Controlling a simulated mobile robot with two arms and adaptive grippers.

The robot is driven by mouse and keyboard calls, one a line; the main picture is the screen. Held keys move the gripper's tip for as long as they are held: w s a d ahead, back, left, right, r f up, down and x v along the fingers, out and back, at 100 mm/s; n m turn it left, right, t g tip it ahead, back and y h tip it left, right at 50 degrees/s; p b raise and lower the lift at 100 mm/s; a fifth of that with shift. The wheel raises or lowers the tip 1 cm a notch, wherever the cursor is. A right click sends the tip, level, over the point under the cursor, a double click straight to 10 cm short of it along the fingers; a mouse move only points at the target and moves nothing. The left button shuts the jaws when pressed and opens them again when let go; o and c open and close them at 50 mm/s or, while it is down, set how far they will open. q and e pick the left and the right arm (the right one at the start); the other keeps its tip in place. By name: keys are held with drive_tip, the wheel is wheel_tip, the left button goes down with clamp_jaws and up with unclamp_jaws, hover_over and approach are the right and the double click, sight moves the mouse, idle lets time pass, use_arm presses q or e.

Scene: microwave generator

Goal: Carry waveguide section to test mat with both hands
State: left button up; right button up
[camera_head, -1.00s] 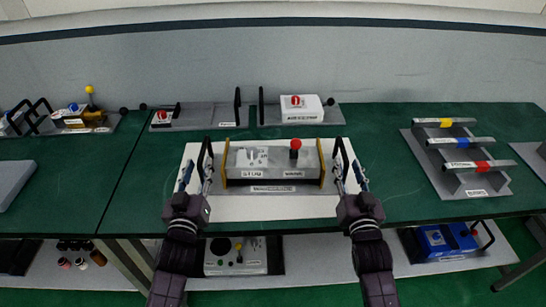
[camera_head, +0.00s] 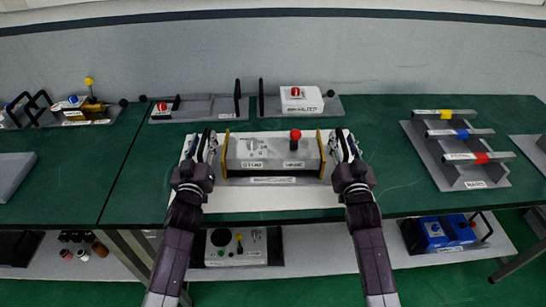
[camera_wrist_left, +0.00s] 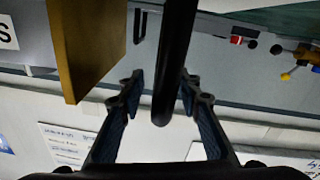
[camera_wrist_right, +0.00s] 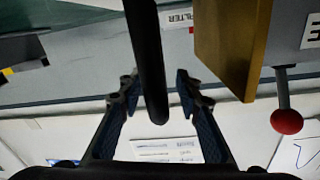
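A grey box unit (camera_head: 273,152) with tan end plates and a red knob, apparently the waveguide section, stands upright on a white mat (camera_head: 262,200) at the table's front. Its label is too small to read, and I cannot tell whether this is the test mat. My left gripper (camera_head: 204,143) is at its left end and my right gripper (camera_head: 346,144) at its right end. In the left wrist view a black handle bar (camera_wrist_left: 176,60) runs between the open fingers. In the right wrist view another black bar (camera_wrist_right: 146,60) runs between the open fingers. Neither finger pair visibly closes on its bar.
Behind stand a grey unit with a red button (camera_head: 162,107) and a white box (camera_head: 301,100) on a grey base. A rack (camera_head: 470,180) with several coloured-banded bars is at right. A control box (camera_head: 236,246) lies on the lower shelf. Green table between mat and rack is clear.

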use_arm(q)
drive_tip(key=shift+w, duration=0.25)
use_arm(e)
drive_tip(key=shift+w, duration=0.25)
use_arm(q)
drive_tip(key=shift+c, duration=0.7)
use_arm(e)
drive_tip(key=shift+c, duration=0.7)
use_arm(q)
clamp_jaws()
use_arm(e)
clamp_jaws()
use_arm(q)
drive_tip(key=shift+r, duration=0.25)
use_arm(e)
drive_tip(key=shift+r, duration=0.25)
